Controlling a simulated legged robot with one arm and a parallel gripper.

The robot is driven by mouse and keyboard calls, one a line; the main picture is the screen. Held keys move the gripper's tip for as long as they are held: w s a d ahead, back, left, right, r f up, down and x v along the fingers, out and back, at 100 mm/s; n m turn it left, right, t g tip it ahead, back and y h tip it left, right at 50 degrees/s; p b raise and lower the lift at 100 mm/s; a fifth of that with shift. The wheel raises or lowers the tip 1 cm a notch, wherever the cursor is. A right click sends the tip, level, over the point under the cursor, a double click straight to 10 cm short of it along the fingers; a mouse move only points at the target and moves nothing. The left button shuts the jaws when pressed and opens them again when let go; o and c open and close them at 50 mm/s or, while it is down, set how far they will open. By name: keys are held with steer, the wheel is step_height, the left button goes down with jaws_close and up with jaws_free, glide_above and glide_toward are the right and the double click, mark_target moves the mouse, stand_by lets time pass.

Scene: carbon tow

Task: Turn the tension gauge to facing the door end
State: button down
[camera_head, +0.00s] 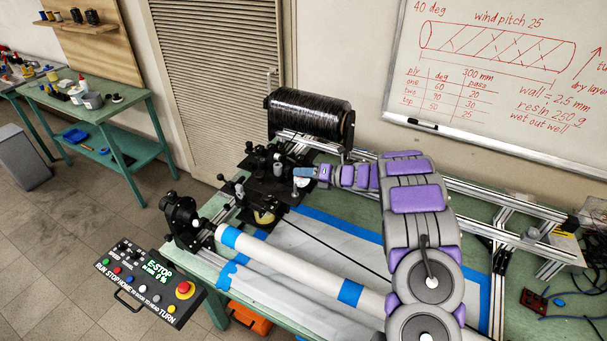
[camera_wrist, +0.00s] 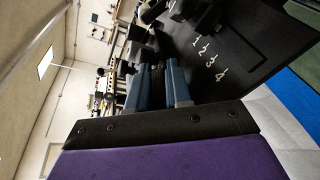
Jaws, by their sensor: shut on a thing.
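My gripper (camera_head: 303,173) reaches left over the black winding carriage (camera_head: 265,187). Its blue fingers also show in the wrist view (camera_wrist: 157,78). They are shut on a small dark part at the carriage's far side, which I take to be the tension gauge (camera_wrist: 149,55). The fingers hide much of the gauge, so I cannot tell which way its face points. White numerals 1 to 4 (camera_wrist: 209,58) mark the black carriage plate beside the fingers.
A white tube (camera_head: 290,264) with blue tape bands runs along the bench front. A black tow spool (camera_head: 311,116) stands behind the carriage. A control panel (camera_head: 150,284) is at front left. A shuttered door (camera_head: 215,70) is at the back left. A whiteboard (camera_head: 500,75) hangs at right.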

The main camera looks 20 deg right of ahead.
steer(key=shift+s+f+m+t+h+b, duration=0.1)
steer(key=shift+f+m+t+h+b, duration=0.25)
steer(key=shift+b, duration=0.8)
steer(key=shift+m+h+b, duration=0.35)
steer(key=shift+b, duration=0.15)
steer(key=m+t+h+b, duration=0.2)
steer(key=b, duration=0.2)
steer(key=shift+s+h+b, duration=0.15)
steer(key=shift+h+b, duration=0.25)
steer(key=shift+r+m+t+h+b, duration=0.15)
steer(key=shift+m+t+h+b, duration=0.2)
steer(key=shift+m+h+b, duration=0.5)
steer(key=shift+s+d+m+h, duration=0.15)
steer(key=shift+d+m+h, duration=0.05)
steer(key=shift+m+h, duration=1.1)
steer(key=shift+h, duration=0.45)
steer(key=c, duration=1.2)
jaws_free()
steer(key=shift+o, duration=0.2)
steer(key=shift+t, duration=0.3)
